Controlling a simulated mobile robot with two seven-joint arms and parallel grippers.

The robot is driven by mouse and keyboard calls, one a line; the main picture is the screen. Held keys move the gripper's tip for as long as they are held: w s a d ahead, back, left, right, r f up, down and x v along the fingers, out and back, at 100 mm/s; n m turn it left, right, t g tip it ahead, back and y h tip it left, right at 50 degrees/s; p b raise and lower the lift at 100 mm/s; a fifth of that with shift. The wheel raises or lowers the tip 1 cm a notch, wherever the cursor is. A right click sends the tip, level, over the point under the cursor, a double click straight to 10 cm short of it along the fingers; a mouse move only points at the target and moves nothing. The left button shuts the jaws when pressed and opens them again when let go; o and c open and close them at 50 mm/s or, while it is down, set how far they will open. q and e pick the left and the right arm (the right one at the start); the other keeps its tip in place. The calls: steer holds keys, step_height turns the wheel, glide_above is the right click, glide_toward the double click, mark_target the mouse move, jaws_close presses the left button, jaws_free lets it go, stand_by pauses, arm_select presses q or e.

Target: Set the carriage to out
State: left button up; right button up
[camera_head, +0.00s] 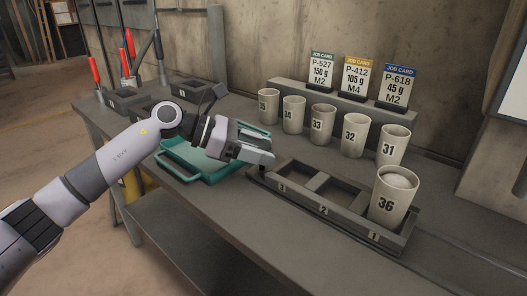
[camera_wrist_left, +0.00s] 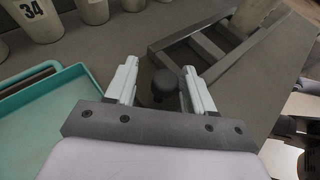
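The carriage (camera_head: 338,217) is a long dark grey tray with three compartments marked 3, 2 and 1 from left to right. It lies on the bench, and its empty compartments show in the left wrist view (camera_wrist_left: 208,48). A white cup marked 36 (camera_head: 391,196), with pale contents, stands in compartment 1. My left gripper (camera_head: 262,158) is at the carriage's left end. In the left wrist view its two fingers (camera_wrist_left: 162,88) are apart, with a round dark knob (camera_wrist_left: 164,82) between them and gaps on both sides. My right gripper is not in view.
A teal tray (camera_head: 199,168) lies beside my left gripper. Several numbered cups (camera_head: 324,123) stand behind the carriage, in front of a ledge with three job cards (camera_head: 355,77). Dark bins and red-handled tools (camera_head: 94,70) are at the back left.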

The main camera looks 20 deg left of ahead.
arm_select(q)
steer(key=shift+v, duration=3.55)
steer(key=shift+s+f, duration=0.1)
steer(key=shift+s, duration=0.05)
